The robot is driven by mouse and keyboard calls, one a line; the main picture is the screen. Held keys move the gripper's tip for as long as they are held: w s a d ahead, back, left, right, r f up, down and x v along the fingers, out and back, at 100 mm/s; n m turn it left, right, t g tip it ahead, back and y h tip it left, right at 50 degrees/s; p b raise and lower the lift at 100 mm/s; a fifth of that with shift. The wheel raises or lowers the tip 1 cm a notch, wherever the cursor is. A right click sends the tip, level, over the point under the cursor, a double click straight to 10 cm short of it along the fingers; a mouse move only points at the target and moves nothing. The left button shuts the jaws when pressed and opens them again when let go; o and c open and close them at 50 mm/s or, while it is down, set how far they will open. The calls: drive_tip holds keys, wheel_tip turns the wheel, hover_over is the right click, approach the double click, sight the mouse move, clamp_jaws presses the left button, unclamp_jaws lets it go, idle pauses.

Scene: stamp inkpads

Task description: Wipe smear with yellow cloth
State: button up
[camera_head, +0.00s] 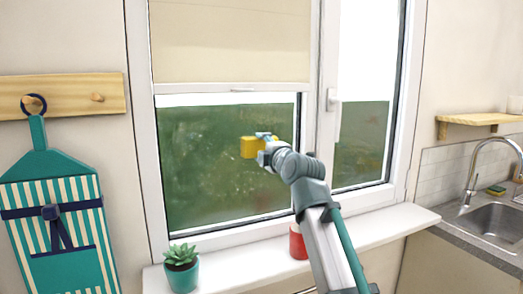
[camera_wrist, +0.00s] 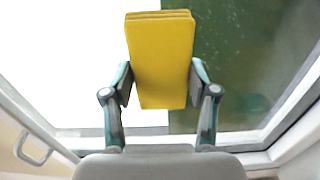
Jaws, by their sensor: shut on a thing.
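The yellow cloth (camera_head: 250,147) is a folded yellow block held up in front of the left window pane. In the wrist view the cloth (camera_wrist: 160,60) stands between the two fingers of my gripper (camera_wrist: 160,85), which is shut on it. My gripper (camera_head: 268,146) is near the right part of the left pane in the head view. I cannot tell whether the cloth touches the glass. Faint whitish smudges (camera_head: 196,145) show on the dark green glass left of the cloth, and pale specks (camera_wrist: 232,40) show on the glass in the wrist view.
A beige blind (camera_head: 230,42) covers the upper left pane. On the white sill (camera_head: 370,228) stand a potted succulent (camera_head: 182,270) and a red container (camera_head: 298,242), partly behind my arm. A striped apron (camera_head: 55,215) hangs at left. A sink (camera_head: 490,222) is at right.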

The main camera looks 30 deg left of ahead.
drive_tip(key=shift+b+v, duration=0.3)
drive_tip(key=shift+v, duration=2.65)
drive_tip(key=shift+s, duration=0.1)
drive_tip(key=v, duration=0.3)
drive_tip(key=shift+a, duration=0.1)
